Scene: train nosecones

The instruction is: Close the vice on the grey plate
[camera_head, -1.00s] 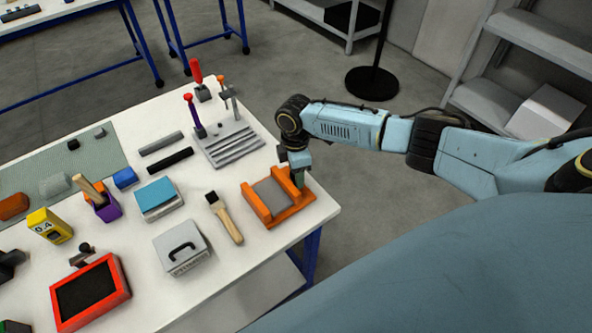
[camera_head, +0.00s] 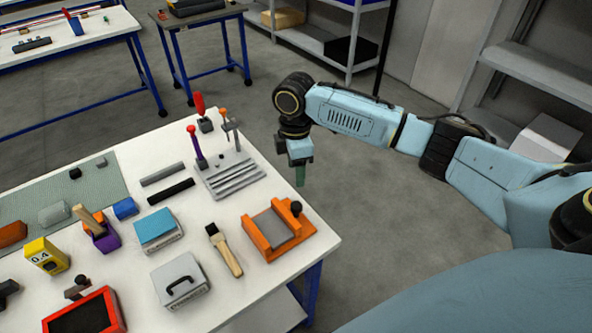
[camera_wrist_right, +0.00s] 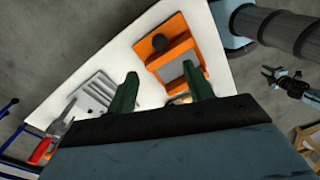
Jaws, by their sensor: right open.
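The orange vice (camera_head: 278,243) stands near the right corner of the white table. The grey plate (camera_head: 270,228) lies between its two jaws; I cannot tell whether both jaws touch it. A black knob (camera_head: 296,208) sits at the vice's far right side. My right gripper (camera_head: 300,178) is raised beyond the vice, apart from it, past the table's right edge in the picture. The right wrist view shows its green fingers spread and empty (camera_wrist_right: 160,72), with the vice (camera_wrist_right: 160,67) and plate (camera_wrist_right: 178,76) beyond them. My left gripper is not in view.
A brush (camera_head: 228,255) and a grey box with a black handle (camera_head: 182,287) lie left of the vice. A grey slotted block (camera_head: 230,176) with upright tools stands farther back. Open floor lies right of the table; shelving (camera_head: 540,85) stands beyond.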

